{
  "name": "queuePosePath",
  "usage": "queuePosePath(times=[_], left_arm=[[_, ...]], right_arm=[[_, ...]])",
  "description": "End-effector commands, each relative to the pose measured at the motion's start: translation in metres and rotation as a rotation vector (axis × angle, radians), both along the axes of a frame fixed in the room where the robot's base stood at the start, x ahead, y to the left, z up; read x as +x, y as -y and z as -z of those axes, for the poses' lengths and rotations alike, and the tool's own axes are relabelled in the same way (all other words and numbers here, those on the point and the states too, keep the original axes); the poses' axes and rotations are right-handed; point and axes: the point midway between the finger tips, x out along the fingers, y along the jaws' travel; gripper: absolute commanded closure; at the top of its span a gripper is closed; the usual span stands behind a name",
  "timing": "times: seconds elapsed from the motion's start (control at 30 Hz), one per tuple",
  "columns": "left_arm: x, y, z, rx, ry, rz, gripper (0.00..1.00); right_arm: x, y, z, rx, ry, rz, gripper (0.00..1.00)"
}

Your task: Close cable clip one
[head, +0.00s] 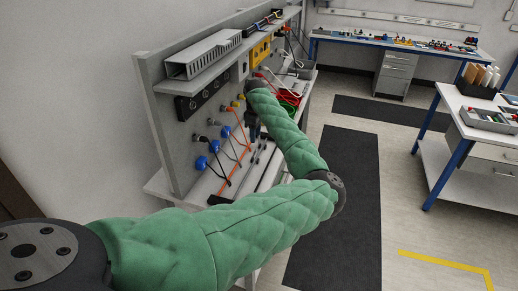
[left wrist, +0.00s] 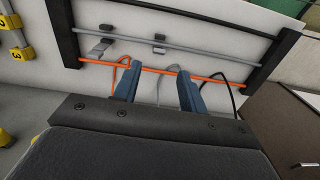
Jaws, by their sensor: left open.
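My left gripper (left wrist: 159,68) is open in the left wrist view, its two blue fingers apart on either side of a bare stretch of the orange cable. In the head view the left gripper (head: 252,124) is small and partly hidden by my arm at the workbench panel. Two small grey clip-like pieces, one at left (left wrist: 100,47) and one at centre (left wrist: 160,42), sit by the grey cable beyond the fingertips. The left piece has a tilted flap. I cannot tell which is clip one. The orange cable (left wrist: 210,77) runs between two black end posts. My right gripper is not in view.
The upright grey panel (head: 165,125) carries several blue knobs and hanging cables. A shelf with a slotted grey duct (head: 203,53) overhangs it. In the left wrist view, orange, grey and black loops hang near the fingers, and a grey-brown box (left wrist: 285,105) stands at right.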

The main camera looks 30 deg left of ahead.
Motion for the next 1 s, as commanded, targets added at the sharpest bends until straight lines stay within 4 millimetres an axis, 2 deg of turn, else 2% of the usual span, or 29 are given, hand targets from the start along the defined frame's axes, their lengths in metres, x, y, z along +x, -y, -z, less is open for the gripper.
queuePosePath(times=[0.2, 0.43, 0.7, 1.0], left_arm=[[0.001, 0.0, 0.003, 0.003, 0.002, -0.044, 0.58], [0.0, 0.0, 0.026, 0.001, 0.0, -0.044, 0.58], [0.001, 0.0, 0.064, 0.001, 0.001, -0.043, 0.58], [0.001, 0.0, 0.078, 0.003, 0.003, -0.044, 0.58]], right_arm=[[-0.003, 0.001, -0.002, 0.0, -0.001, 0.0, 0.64], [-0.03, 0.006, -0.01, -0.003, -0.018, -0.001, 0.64], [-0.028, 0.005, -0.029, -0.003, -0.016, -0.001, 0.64], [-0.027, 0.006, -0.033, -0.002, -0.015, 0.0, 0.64]])
